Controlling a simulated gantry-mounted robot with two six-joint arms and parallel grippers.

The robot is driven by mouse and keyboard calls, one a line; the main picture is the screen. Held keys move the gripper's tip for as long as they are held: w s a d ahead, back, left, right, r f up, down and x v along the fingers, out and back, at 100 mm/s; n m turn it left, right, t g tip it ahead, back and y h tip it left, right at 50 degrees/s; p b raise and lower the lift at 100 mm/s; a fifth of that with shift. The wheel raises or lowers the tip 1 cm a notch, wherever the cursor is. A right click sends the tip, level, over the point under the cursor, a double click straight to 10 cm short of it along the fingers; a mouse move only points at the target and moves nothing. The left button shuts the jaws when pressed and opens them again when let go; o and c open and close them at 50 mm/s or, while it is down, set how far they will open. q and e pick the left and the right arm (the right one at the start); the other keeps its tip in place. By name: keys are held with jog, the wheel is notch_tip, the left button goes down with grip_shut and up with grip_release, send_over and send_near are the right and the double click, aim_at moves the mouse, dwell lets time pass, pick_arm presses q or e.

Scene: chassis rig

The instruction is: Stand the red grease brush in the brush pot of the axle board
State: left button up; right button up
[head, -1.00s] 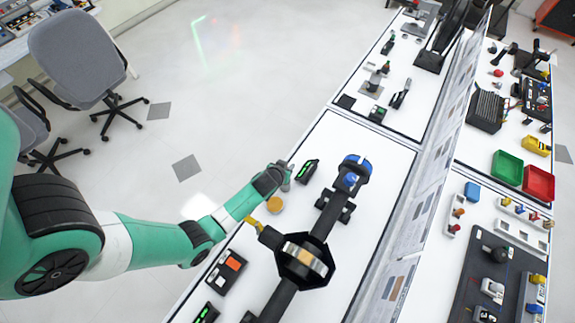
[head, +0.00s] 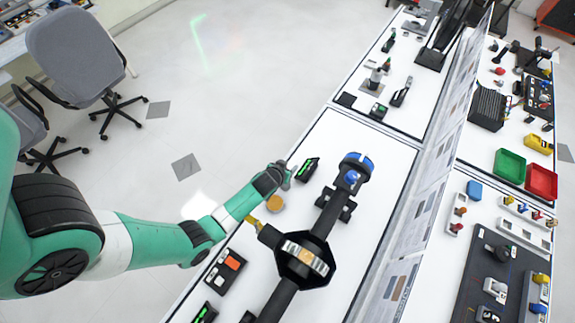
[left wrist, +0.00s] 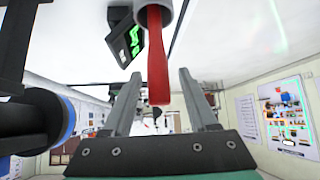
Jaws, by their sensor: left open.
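The red grease brush (left wrist: 156,60) shows in the left wrist view as a straight red handle. Its far end is inside the mouth of a grey round pot (left wrist: 171,10), and its free end lies between my left fingers. My left gripper (left wrist: 159,76) is open, with one finger on each side of the handle and a visible gap to each. In the head view my left gripper (head: 286,176) is over the near-left edge of the axle table; I cannot make out the brush or the pot there. My right gripper is not in view.
The dark axle (head: 322,222) with a blue-ended hub (head: 352,174) lies just right of my gripper. A black device with a green display (head: 308,169) stands close by. An orange round piece (head: 275,203) sits below my gripper. The white tabletop (head: 375,215) right of the axle is clear.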

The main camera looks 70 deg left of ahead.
pick_arm(q)
jog(key=p+v, duration=0.9)
jog(key=v, duration=0.2)
jog(key=shift+d+r+p, duration=0.2)
jog(key=shift+r+p, duration=0.05)
jog(key=shift+p, duration=0.1)
jog(key=shift+s, duration=0.1)
dwell(0.4)
